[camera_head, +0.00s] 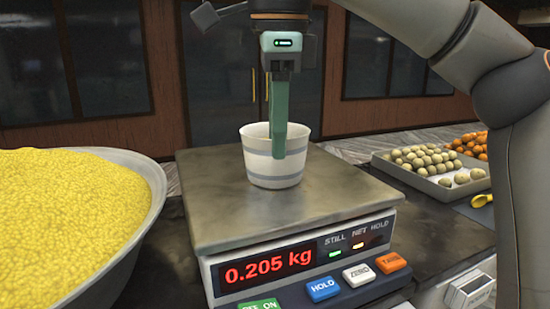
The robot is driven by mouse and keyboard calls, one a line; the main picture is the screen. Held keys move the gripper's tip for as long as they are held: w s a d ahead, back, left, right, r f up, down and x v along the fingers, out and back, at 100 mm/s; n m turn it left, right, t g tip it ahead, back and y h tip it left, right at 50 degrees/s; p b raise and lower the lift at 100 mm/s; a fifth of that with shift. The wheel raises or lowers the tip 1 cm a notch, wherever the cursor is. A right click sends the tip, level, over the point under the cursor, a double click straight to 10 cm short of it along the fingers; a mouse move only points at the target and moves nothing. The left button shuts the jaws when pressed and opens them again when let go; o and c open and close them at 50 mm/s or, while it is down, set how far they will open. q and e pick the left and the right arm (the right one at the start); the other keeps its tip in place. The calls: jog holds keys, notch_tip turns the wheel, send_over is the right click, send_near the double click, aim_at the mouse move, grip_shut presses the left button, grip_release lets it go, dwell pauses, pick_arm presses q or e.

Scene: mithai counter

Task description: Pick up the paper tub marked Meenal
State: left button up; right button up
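A white paper tub (258,166) with grey-blue bands stands upright on the metal pan (215,215) of a weighing scale. No name can be read on the side that faces me. My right gripper (280,155) points straight down at the tub, its arm coming in from the right. One green finger shows, crossing the rim and overlapping the front wall. The other finger is hidden, so I cannot tell whether the gripper is open or shut on the wall. My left gripper is not in view.
The scale's red display (268,267) reads 0.205 kg, above several buttons. A large metal bowl (150,180) of yellow grains stands close on the left.

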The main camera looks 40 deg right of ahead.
aim_at(275, 187)
jog(key=shift+w+d+f, duration=0.1)
jog(key=shift+w+f, duration=0.05)
jog(key=shift+f, duration=0.7)
jog(key=shift+w+d+f, duration=0.1)
jog(key=shift+w+f, duration=0.1)
jog(key=shift+f, duration=0.6)
jog(key=shift+w+d+f, duration=0.1)
jog(key=shift+w+f, duration=0.05)
jog(key=shift+f, duration=0.7)
jog(key=shift+c, duration=0.2)
grip_shut()
